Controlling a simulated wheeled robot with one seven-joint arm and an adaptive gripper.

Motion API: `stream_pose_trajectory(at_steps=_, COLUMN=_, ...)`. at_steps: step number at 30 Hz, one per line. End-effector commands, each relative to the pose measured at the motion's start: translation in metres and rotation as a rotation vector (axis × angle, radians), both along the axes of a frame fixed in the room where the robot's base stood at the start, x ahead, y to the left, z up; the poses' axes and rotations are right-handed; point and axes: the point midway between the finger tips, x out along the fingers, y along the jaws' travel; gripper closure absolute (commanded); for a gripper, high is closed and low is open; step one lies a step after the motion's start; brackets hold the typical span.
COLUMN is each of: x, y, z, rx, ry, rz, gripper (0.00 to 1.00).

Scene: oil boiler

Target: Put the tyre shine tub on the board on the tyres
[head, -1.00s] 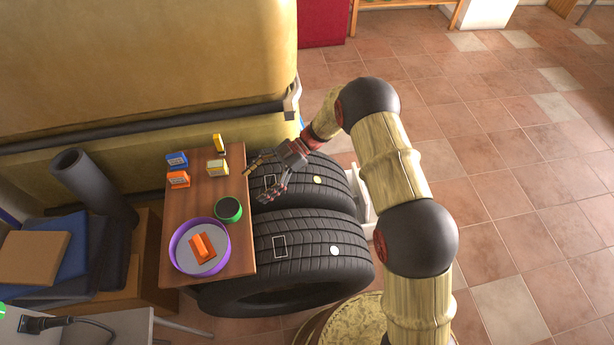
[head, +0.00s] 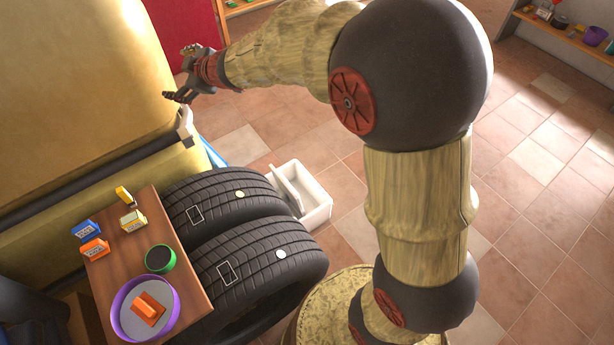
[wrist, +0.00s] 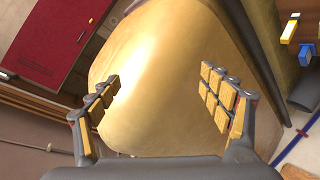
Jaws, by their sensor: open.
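A round green tub with a dark top (head: 160,258) stands upright on the brown wooden board (head: 126,252), near its right edge; it looks like the tyre shine tub, though no label is readable. The board lies beside two black tyres (head: 265,262), at their left ends; what bears it is hidden. My gripper (head: 177,73) is open and empty, high at the upper left of the head view, far from the tub.
The board also holds a purple round tray (head: 173,315) with an orange object, and small blue (head: 86,230), orange (head: 95,249) and yellow (head: 132,220) boxes. A big yellow body (head: 75,80) stands behind. A white bin (head: 318,205) stands right of the tyres. Floor at right is clear.

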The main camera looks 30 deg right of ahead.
Motion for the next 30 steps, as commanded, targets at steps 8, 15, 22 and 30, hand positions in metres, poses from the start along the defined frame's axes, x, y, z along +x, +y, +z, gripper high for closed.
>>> stream_pose_trajectory(at_steps=8, x=-0.097, y=-0.116, z=0.058, rx=0.048, ry=0.087, rz=-0.446, gripper=0.21)
stream_pose_trajectory(at_steps=15, x=-0.231, y=-0.167, z=0.048, rx=0.152, ry=0.292, rz=-0.722, gripper=0.21)
stream_pose_trajectory(at_steps=22, x=-0.360, y=-0.160, z=0.009, rx=0.276, ry=0.547, rz=-0.842, gripper=0.21)
stream_pose_trajectory(at_steps=30, x=-0.430, y=-0.136, z=-0.016, rx=0.350, ry=0.711, rz=-0.851, gripper=0.21)
